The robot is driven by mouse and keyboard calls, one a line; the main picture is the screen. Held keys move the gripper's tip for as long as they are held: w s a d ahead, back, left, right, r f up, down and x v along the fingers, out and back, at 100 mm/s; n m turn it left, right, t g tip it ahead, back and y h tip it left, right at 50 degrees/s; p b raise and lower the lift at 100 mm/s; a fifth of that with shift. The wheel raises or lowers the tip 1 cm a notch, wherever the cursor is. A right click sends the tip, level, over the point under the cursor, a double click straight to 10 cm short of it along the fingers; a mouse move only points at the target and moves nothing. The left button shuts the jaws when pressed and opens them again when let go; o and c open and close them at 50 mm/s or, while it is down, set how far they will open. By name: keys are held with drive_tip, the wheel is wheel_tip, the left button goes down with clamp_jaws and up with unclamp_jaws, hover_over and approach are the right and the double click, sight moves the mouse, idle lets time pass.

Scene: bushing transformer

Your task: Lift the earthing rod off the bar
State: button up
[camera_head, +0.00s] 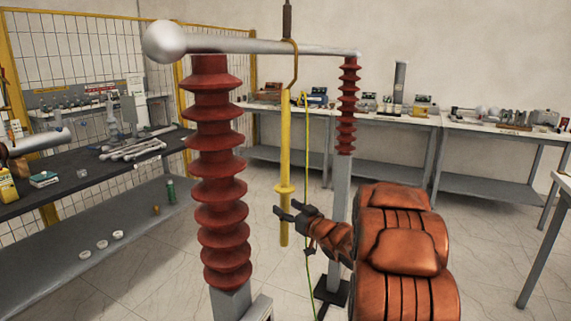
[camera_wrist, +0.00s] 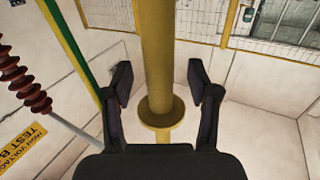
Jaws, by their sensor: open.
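The yellow earthing rod (camera_head: 285,150) hangs upright by its metal hook from the silver bar (camera_head: 260,47), which runs across the tops of two red insulators. A round yellow collar (camera_head: 284,189) sits low on the rod, with a short length of rod below it. My gripper (camera_head: 282,212) is open beside the lower rod, just below the collar in the head view. In the wrist view, my gripper's dark fingers (camera_wrist: 160,85) stand on either side of the rod (camera_wrist: 155,50), with gaps on both sides. The collar (camera_wrist: 161,112) also shows between the fingers.
A large ribbed red insulator (camera_head: 215,170) stands left of the rod, and a thinner one (camera_head: 347,105) stands right. A yellow-green cable (camera_head: 306,150) hangs beside the rod. A dark bench (camera_head: 90,172) is at left; white tables (camera_head: 400,119) line the back wall.

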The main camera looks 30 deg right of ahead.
drive_tip(key=shift+w, duration=0.8)
clamp_jaws()
